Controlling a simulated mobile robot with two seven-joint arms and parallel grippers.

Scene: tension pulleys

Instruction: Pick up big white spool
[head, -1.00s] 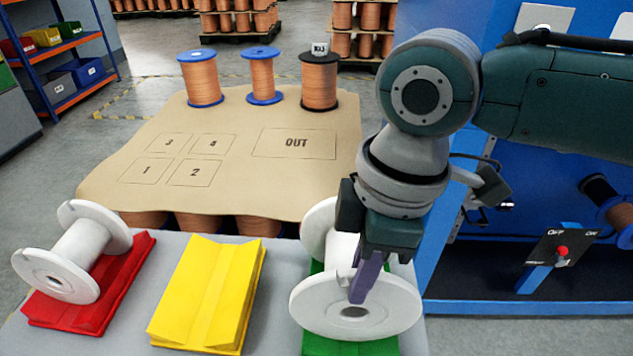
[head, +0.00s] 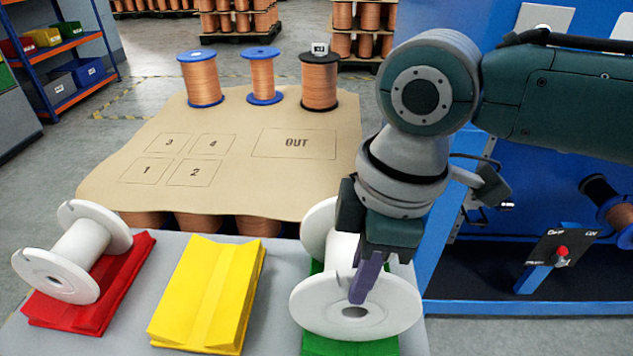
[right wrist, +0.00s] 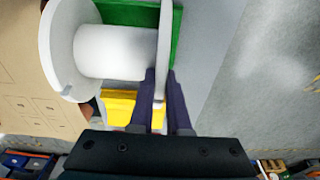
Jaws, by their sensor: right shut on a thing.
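A big white spool (head: 318,302) lies on its side in the green cradle (head: 352,347) at the front right of the grey table. My right gripper (head: 362,283) reaches down from above and is shut on the rim of the spool's near flange. In the right wrist view, the spool's white core (right wrist: 115,50) and both flanges show, with the purple fingers (right wrist: 160,98) at the edge of one flange. The spool appears to rest in the cradle. Another white spool (head: 78,248) lies on the red cradle (head: 125,290) at the left. My left gripper is out of view.
An empty yellow cradle (head: 205,300) stands between the red and green ones. Behind is a brown board (head: 235,185) with marked squares and an OUT box, clear in the middle. Three copper spools (head: 262,78) stand along its back. A blue machine (head: 500,270) stands at the right.

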